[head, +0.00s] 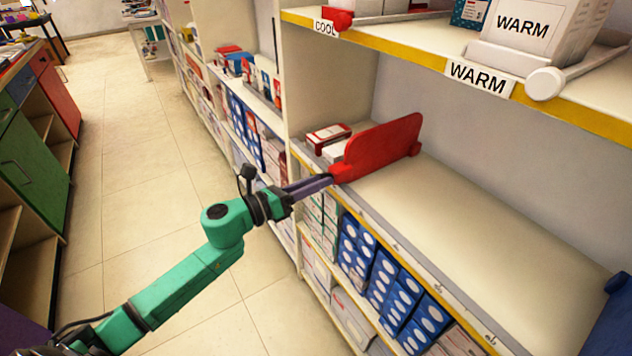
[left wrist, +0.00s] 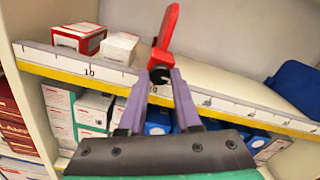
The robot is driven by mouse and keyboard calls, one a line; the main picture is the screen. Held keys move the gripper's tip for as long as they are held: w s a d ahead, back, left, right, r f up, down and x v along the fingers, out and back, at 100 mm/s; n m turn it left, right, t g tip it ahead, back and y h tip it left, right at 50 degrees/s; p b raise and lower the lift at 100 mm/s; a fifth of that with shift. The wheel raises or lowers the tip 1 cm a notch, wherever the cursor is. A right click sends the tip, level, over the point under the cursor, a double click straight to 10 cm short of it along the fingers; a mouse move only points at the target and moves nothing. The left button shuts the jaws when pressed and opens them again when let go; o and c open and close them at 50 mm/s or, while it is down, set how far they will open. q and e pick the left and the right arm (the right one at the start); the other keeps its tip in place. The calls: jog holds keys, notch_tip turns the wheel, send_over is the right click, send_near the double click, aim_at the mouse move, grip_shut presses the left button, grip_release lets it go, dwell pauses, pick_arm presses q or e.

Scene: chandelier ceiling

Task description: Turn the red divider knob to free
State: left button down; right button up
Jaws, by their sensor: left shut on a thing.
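The red divider (head: 383,145) stands upright on the middle shelf, running back from its front edge. It also shows in the left wrist view (left wrist: 168,27). My left gripper (head: 326,181) reaches the divider's front end from the aisle, with its purple fingers at the shelf edge. In the left wrist view its fingertips (left wrist: 161,78) close around a dark round knob end (left wrist: 160,74) at the foot of the divider. The fingers hide most of the knob, and its turned position cannot be told. My right gripper is not in view.
A red-and-white box (head: 328,137) and a white box (left wrist: 120,47) stand left of the divider. The shelf (head: 470,215) is bare to its right, up to a blue divider (head: 612,320). A WARM shelf (head: 440,42) overhangs above. Blue boxes (head: 385,275) fill the shelf below.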

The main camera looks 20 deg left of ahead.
pick_arm(q)
jog(key=shift+n, duration=0.4)
jog(key=shift+n+p, duration=4.85)
jog(key=shift+n, duration=3.75)
jog(key=c, duration=0.6)
grip_release()
